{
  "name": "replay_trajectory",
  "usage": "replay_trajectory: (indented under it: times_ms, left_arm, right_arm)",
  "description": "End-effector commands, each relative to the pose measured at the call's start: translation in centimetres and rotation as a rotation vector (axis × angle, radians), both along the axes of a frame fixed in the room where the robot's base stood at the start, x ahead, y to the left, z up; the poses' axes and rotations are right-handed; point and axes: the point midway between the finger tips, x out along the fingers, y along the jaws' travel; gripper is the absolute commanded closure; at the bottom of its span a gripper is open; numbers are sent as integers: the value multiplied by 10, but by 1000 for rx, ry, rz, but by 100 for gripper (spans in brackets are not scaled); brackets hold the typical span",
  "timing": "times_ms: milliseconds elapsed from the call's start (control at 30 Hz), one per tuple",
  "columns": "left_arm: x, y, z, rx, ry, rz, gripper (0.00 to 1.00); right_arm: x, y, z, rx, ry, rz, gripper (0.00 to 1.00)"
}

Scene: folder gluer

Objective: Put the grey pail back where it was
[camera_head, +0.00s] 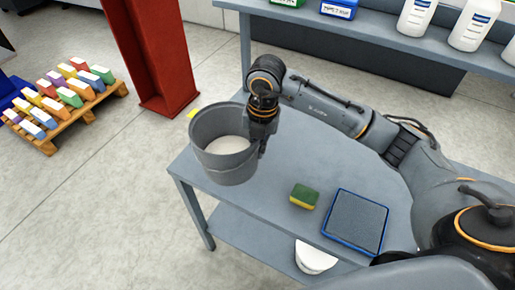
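The grey pail (228,170) is upright at the left end of the grey table (288,160), with something pale inside it. My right gripper (258,146) points down at the pail's right rim and appears shut on its wall; the fingertips are partly hidden. I cannot tell whether the pail's bottom touches the table top. My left gripper is not in view.
A green and yellow sponge (304,196) and a blue-edged tray with a grey pad (356,222) lie on the table. A red column (155,60) stands behind the pail. A pallet of coloured blocks (64,108) is at left. A shelf with white bottles (416,16) is behind.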

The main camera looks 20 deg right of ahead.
Motion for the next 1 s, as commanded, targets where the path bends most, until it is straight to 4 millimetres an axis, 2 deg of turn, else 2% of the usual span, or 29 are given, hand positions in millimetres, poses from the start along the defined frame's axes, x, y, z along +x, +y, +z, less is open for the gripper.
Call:
replay_trajectory:
  times_ms: [100,200,400,667,800,1000]
  left_arm:
    - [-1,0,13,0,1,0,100]
    - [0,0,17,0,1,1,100]
    - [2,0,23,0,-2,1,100]
    - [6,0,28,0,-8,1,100]
    - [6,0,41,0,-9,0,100]
    - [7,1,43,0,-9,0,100]
  right_arm:
    - [23,-14,-7,2,-1,-4,100]
    - [35,-21,-28,3,1,-2,100]
    - [54,-31,-54,5,-2,1,100]
    - [64,-38,-69,3,-3,2,100]
    - [63,-37,-86,4,-1,3,100]
    - [64,-37,-99,4,-4,4,100]
